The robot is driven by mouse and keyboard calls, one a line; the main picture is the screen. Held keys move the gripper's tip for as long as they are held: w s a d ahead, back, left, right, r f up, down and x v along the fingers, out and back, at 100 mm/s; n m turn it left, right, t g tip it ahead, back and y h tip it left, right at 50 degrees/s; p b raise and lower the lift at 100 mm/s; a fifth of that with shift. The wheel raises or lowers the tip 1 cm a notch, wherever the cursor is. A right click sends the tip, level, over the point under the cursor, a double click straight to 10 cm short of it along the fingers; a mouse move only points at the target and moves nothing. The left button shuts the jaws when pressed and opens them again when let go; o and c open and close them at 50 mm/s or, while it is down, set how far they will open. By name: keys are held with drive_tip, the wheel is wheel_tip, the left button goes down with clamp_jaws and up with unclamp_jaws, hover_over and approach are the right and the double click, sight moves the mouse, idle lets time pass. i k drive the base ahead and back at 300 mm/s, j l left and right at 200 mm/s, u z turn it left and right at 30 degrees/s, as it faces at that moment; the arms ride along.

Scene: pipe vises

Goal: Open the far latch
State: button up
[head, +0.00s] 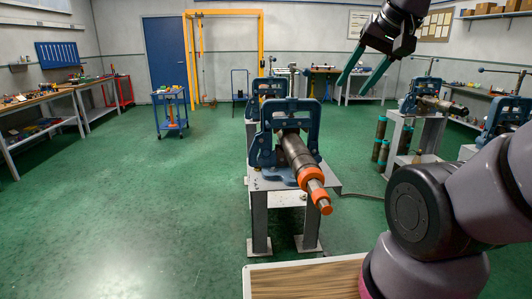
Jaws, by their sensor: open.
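A blue pipe vise (291,104) stands on a grey metal stand (259,205) in the middle of the head view. Its yoke is upright and arches over a dark pipe (297,154) with orange collars, which points toward me. A second blue vise (268,87) stands behind it, partly hidden. The latches are too small to tell apart, and I cannot tell whether the far one is open or shut. My gripper (357,87) is at the upper right, with its teal fingers apart and empty. In the picture it is up and to the right of the front vise, clear of it.
More vises (425,85) stand on benches at the right, with upright pipes (381,138) beside them. A blue cart (171,112) and workbenches (40,100) stand at the left. The green floor at the left is clear. A wooden-topped surface (305,279) is at the bottom.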

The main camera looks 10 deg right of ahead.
sight(254, 152)
drive_tip(key=j, duration=0.4)
drive_tip(key=i+j, duration=0.1)
drive_tip(key=j, duration=0.35)
drive_tip(key=i+j, duration=0.2)
drive_tip(key=i, duration=0.3)
drive_tip(key=i+j, duration=0.25)
drive_tip(key=i, duration=0.25)
drive_tip(key=i+j, duration=0.2)
drive_tip(key=i, duration=0.3)
drive_tip(key=i+j+z, duration=0.1)
drive_tip(key=i+j, duration=0.15)
drive_tip(key=i, duration=0.25)
